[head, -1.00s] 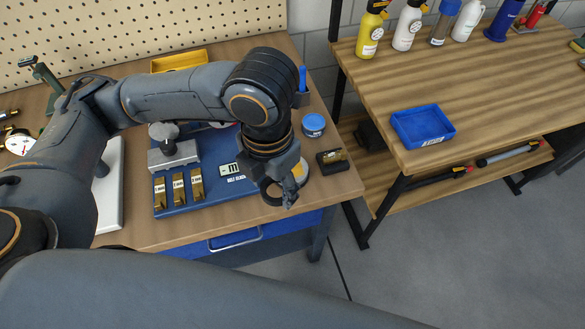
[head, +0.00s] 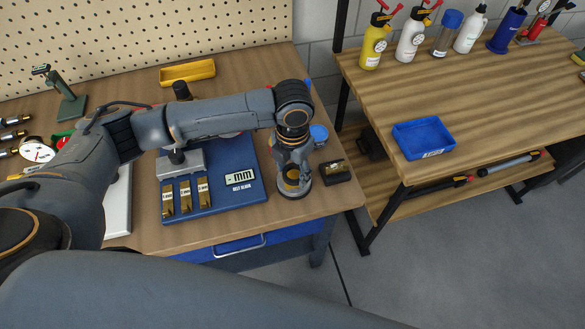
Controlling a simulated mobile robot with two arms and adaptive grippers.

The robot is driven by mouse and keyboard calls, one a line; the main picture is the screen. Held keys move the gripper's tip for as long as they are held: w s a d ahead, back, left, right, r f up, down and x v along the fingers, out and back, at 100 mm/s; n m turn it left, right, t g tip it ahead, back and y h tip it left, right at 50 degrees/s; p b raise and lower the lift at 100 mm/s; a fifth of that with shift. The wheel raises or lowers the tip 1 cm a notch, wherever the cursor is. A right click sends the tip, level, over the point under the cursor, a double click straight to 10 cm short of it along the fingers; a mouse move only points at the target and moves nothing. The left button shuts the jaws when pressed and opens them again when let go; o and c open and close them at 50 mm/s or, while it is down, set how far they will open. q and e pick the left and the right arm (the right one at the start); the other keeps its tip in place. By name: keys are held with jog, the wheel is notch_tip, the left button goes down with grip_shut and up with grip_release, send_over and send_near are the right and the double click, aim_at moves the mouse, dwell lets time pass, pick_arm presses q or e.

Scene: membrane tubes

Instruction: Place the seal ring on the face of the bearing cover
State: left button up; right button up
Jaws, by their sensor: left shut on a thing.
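My left gripper (head: 291,172) points down at the right end of the workbench, shut on the dark seal ring (head: 293,194). The ring is low, at or just over a round part with a yellowish middle (head: 292,177), which looks like the bearing cover. The fingers hide most of this part, and I cannot tell whether the ring touches its face. My right gripper is not in view.
A blue block set (head: 233,202) with a display and brass pieces lies left of the gripper. A small dark block (head: 336,171) stands close on the right, with a blue-lidded tub (head: 319,134) behind. The bench's front edge is near.

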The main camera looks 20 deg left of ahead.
aim_at(292, 174)
pick_arm(q)
jog(key=shift+f, duration=0.5)
jog(key=shift+f, duration=0.15)
jog(key=o, duration=0.9)
jog(key=shift+o, duration=0.2)
notch_tip(292, 174, up, 12)
jog(key=b, duration=0.2)
jog(key=shift+r, duration=0.2)
